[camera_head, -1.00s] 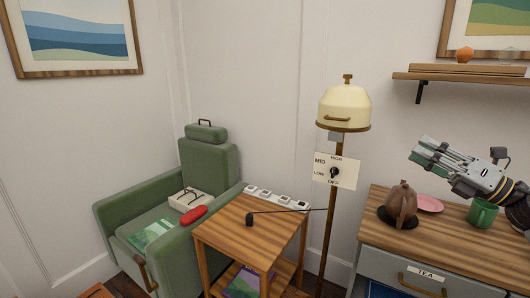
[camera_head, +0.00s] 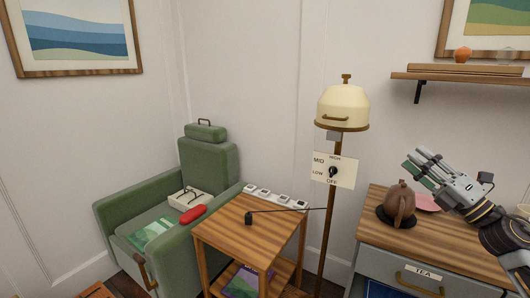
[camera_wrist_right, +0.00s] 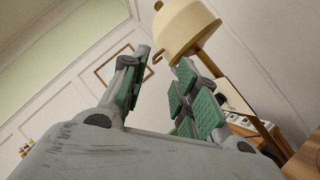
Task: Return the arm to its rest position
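My right gripper (camera_head: 415,162) is open and empty, raised in the air over the tea cabinet at the right of the head view. Its fingers point up and to the left, above and right of the brown teapot. In the right wrist view, the two green-padded fingers (camera_wrist_right: 160,75) stand apart with nothing between them. The right forearm reaches in from the lower right edge and covers part of the cabinet top. My left gripper is not in view.
The tea cabinet (camera_head: 450,262) holds a brown teapot (camera_head: 402,202) and a pink plate (camera_head: 427,203). A cream floor lamp (camera_head: 343,107) stands to its left, beside a wooden side table (camera_head: 235,228) and green armchair (camera_head: 205,157). A wall shelf (camera_head: 460,77) hangs above.

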